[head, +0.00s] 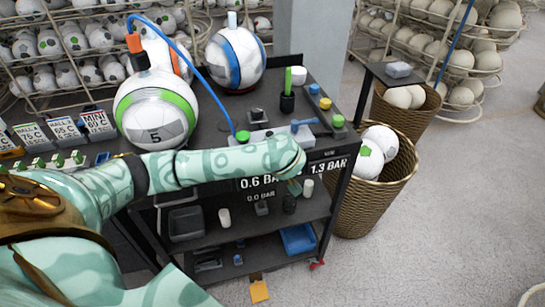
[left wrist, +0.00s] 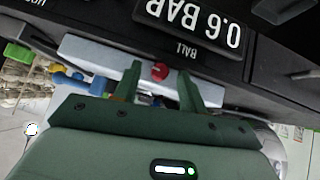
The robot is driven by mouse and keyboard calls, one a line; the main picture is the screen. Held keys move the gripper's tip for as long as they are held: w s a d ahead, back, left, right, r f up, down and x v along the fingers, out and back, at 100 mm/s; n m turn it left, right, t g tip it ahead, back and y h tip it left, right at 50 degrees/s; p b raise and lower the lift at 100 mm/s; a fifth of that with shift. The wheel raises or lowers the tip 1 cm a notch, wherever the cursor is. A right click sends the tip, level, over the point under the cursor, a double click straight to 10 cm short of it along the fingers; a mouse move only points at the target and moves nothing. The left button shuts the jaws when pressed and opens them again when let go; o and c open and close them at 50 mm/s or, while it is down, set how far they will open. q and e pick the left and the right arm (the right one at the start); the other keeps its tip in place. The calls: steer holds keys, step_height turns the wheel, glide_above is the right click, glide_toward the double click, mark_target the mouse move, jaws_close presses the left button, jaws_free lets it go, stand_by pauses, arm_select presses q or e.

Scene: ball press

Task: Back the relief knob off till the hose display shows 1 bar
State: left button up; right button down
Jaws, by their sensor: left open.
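My left gripper (left wrist: 158,78) is open in the left wrist view, its two green fingers on either side of a small red knob (left wrist: 160,71). I cannot tell whether they touch it. The knob sits on the pale block at the bench edge; no label on it is readable, so I cannot confirm it is the relief knob. The ball display (left wrist: 190,24) reads 0.6 bar, upside down in that view. In the head view the right-hand display (head: 328,167) reads 1.3 bar; its small label looks like HOSE. My left arm hides the red knob there. My right gripper is out of view.
A white ball marked 5 (head: 155,110) stands on the dark bench, with a blue hose (head: 207,83) running to the block. A blue lever (head: 304,122) and green knob (head: 338,121) are to the right. A wicker basket (head: 372,200) stands beside the bench.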

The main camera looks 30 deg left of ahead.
arm_select(q)
steer(key=shift+c, duration=0.2)
jaws_close()
steer(key=shift+s+a+n+t+h+p, duration=0.2)
steer(key=shift+n+t+h+p, duration=0.4)
steer(key=shift+t+p, duration=0.3)
steer(key=shift+o, duration=0.2)
jaws_free()
steer(key=shift+d, duration=0.1)
